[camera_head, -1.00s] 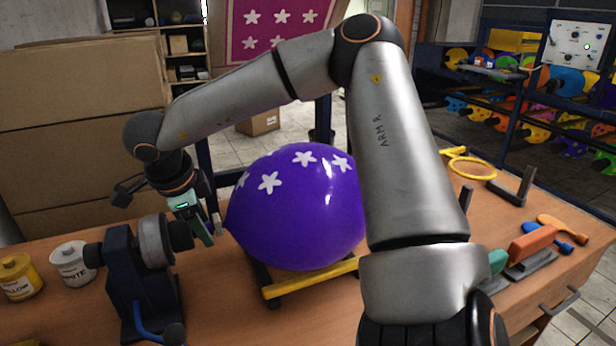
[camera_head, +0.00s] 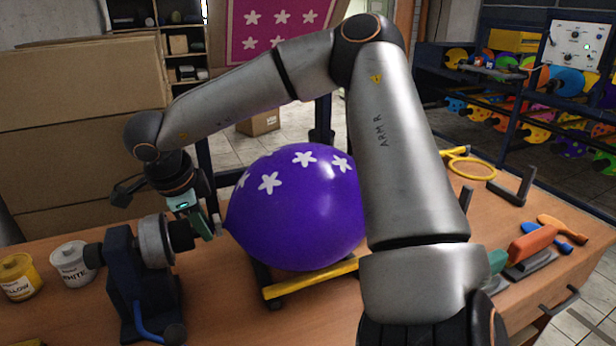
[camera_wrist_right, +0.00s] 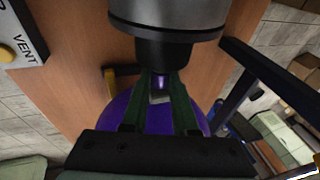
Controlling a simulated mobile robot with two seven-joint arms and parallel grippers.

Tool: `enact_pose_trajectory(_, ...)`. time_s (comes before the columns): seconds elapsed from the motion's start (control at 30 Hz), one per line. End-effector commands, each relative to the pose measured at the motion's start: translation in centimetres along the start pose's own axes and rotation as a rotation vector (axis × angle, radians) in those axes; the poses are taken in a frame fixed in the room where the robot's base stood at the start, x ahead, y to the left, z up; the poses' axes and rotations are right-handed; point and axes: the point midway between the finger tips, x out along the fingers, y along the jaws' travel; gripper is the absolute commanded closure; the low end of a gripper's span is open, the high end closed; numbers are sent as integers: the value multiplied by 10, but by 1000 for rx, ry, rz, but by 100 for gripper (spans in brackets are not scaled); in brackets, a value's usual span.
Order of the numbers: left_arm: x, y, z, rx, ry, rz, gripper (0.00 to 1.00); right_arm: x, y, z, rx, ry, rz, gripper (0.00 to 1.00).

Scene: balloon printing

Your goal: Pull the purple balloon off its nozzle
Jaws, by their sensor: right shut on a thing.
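The purple balloon (camera_head: 300,215) with white stars is inflated and rests over a yellow-edged cradle (camera_head: 310,280) on the wooden table. Its neck end points left toward the dark nozzle (camera_head: 182,235) of the blue stand (camera_head: 135,280). My right gripper (camera_head: 207,228) is at the neck, between nozzle and balloon. In the right wrist view my gripper's green fingers (camera_wrist_right: 160,105) are closed around the purple neck (camera_wrist_right: 160,82), just by the dark nozzle (camera_wrist_right: 163,52). The neck appears to meet the nozzle's end. My left gripper is not in view.
A yellow paint pot (camera_head: 18,277) and a white paint pot (camera_head: 72,263) stand left of the nozzle stand. An orange-handled tool (camera_head: 532,243) and a yellow ring (camera_head: 472,168) lie to the right. Cardboard boxes (camera_head: 80,120) stand behind the table.

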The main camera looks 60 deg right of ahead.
Motion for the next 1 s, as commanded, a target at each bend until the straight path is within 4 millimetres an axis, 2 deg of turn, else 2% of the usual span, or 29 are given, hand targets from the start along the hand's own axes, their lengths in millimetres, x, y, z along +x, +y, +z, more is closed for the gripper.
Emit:
enact_pose_trajectory(0.57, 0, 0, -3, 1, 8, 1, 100, 1, 0, -4, 1, 1, 0, 100)
enact_pose_trajectory(1.0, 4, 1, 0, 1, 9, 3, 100, 3, 0, -15, -1, 1, 0, 100)
